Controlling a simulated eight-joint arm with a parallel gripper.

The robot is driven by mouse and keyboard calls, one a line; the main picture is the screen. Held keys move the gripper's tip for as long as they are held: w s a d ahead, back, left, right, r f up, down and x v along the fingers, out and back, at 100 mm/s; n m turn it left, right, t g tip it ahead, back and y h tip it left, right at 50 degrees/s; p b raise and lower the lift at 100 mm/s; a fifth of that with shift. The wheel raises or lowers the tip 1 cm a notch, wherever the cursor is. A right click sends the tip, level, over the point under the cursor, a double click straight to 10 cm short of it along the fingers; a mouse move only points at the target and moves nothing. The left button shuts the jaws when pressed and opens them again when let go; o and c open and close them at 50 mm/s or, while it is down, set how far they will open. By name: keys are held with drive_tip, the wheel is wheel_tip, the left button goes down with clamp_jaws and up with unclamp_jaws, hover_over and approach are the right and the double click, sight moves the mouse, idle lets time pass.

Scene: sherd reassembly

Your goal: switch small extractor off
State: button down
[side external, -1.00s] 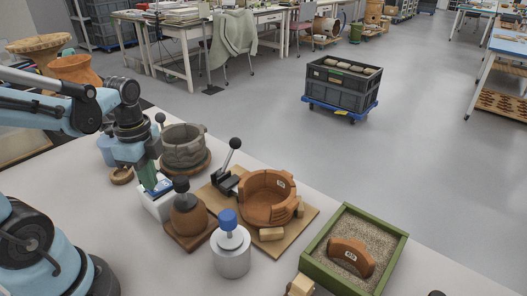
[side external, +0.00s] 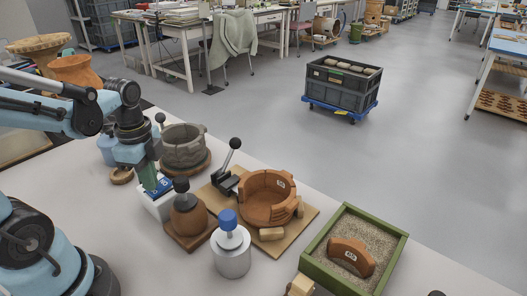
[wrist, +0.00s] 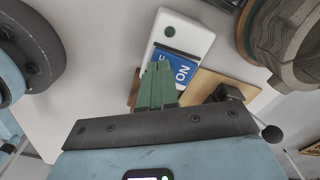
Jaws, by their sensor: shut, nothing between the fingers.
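The small extractor looks to be the white box (side external: 160,210) with a blue rocker panel (side external: 163,186) on top, left of the wooden board. In the wrist view the white box (wrist: 190,33) shows a dark green round spot and the blue panel (wrist: 181,70) with white lettering reading "ON". Other lettering is hidden behind my fingers. My gripper (side external: 149,186) is shut and empty, its green fingers pointing down at the panel. In the wrist view its fingertips (wrist: 160,68) overlap the panel's left part. I cannot tell whether they touch it.
A clay-topped stand (side external: 187,215), a black lever press (side external: 228,170) and a broken terracotta bowl (side external: 265,200) are close on the right. A grey pot (side external: 184,148) stands behind. A metal cylinder with blue knob (side external: 231,254) is in front. A green sandbox (side external: 318,268) lies farther right.

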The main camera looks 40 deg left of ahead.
drive_tip(key=shift+r, duration=2.7)
drive_tip(key=shift+f, duration=3)
drive_tip(key=shift+r, duration=0.15)
